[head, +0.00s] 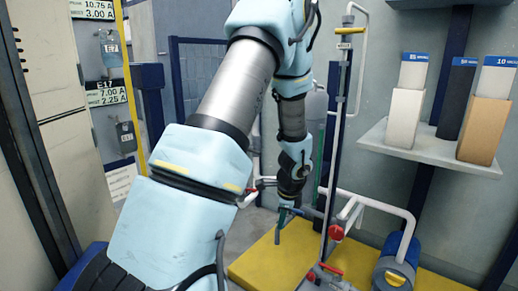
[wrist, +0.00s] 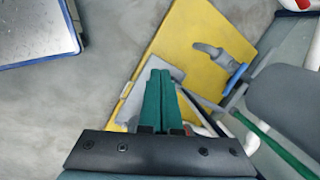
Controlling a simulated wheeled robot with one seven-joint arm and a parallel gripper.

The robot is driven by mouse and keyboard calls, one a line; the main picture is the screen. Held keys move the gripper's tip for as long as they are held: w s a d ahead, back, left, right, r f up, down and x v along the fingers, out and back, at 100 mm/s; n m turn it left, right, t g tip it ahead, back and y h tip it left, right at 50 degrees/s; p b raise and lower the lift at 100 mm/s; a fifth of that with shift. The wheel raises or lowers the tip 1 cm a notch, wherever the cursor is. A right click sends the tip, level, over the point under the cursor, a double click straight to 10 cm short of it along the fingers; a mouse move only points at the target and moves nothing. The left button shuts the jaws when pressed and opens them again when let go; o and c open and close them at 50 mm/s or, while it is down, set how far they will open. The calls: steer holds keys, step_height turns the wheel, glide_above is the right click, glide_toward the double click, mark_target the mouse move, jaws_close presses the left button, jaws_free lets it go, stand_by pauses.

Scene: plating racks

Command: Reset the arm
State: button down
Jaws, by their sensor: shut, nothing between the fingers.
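My gripper (wrist: 160,73) has two green fingers that lie together in the wrist view, shut with nothing between them. It points down over a yellow platform (wrist: 194,22). In the head view my arm reaches forward from the lower left, bends at the top and hangs down. My gripper (head: 279,233) shows small there, above the yellow platform (head: 262,264). I cannot tell how high above it the fingertips are.
White pipes with red valve handles (head: 336,233) and a blue pump (head: 396,268) stand right of my gripper. A shelf (head: 428,145) with several boxes is on the right wall. Meter cabinets (head: 45,60) stand left. Grey floor (wrist: 75,110) is open left of the platform.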

steer(key=s+a+r+n+g+h, duration=0.1)
steer(key=s+a+r+n, duration=1.3)
steer(key=n, duration=0.5)
step_height(320, 180, up, 26)
steer(key=f+p, duration=0.1)
steer(key=p, duration=2.4)
steer(key=m+t+h+b, duration=0.15)
steer(key=m+b, duration=0.35)
steer(key=b, duration=2.5)
glide_toward(323, 266)
steer(key=s+a+r, duration=0.2)
steer(key=s+a, duration=0.1)
steer(key=s, duration=0.2)
steer(key=shift+w+d+f+b, duration=0.6)
steer(key=shift+w+f, duration=0.3)
steer(key=shift+f, duration=0.65)
steer(key=shift+w+d+f+b, duration=0.55)
steer(key=shift+w+f, duration=0.35)
steer(key=shift+f, duration=0.65)
steer(key=shift+w+d+f+b, duration=0.6)
steer(key=shift+w+f, duration=0.35)
steer(key=shift+f, duration=0.6)
